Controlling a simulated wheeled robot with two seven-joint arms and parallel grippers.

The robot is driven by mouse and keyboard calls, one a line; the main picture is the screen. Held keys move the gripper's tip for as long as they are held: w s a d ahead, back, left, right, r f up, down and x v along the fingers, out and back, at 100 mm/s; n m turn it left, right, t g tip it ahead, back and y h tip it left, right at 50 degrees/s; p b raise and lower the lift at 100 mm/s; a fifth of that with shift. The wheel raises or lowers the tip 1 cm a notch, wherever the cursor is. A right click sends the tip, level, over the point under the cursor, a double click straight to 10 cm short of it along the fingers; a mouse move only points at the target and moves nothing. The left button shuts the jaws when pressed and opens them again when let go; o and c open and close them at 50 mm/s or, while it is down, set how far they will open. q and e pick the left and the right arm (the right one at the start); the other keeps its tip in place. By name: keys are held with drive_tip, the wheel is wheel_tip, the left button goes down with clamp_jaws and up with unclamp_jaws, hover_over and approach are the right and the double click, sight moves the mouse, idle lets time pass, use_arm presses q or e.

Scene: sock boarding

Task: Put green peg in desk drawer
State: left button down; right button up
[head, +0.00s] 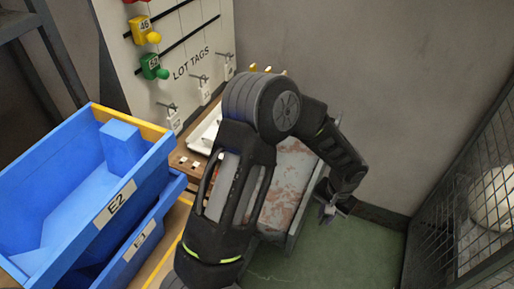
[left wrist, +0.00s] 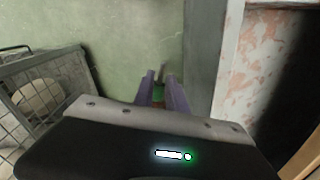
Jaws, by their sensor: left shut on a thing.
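My left gripper (head: 331,208) hangs at the right side of the rusty pale metal furniture (head: 287,178), above the green floor. In the left wrist view its fingers (left wrist: 163,92) are closed around a small bright green piece (left wrist: 158,88), which appears to be the green peg; brownish colour shows below it. The fingers hide most of it. The rusty panel also shows in the left wrist view (left wrist: 240,75), to the right of the fingers and apart from them. I cannot make out an open desk drawer. My right gripper is not in view.
A blue bin marked E2 (head: 147,180) stands at the left above another marked E1 (head: 145,238). A wire mesh cage (head: 460,215) stands at the right. Green floor (head: 335,260) is clear.

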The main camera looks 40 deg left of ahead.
use_arm(q)
drive_tip(key=shift+w+a, duration=0.2)
drive_tip(key=shift+w, duration=0.15)
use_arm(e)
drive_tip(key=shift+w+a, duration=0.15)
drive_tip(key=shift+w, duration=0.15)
use_arm(q)
drive_tip(key=shift+s+r, duration=0.1)
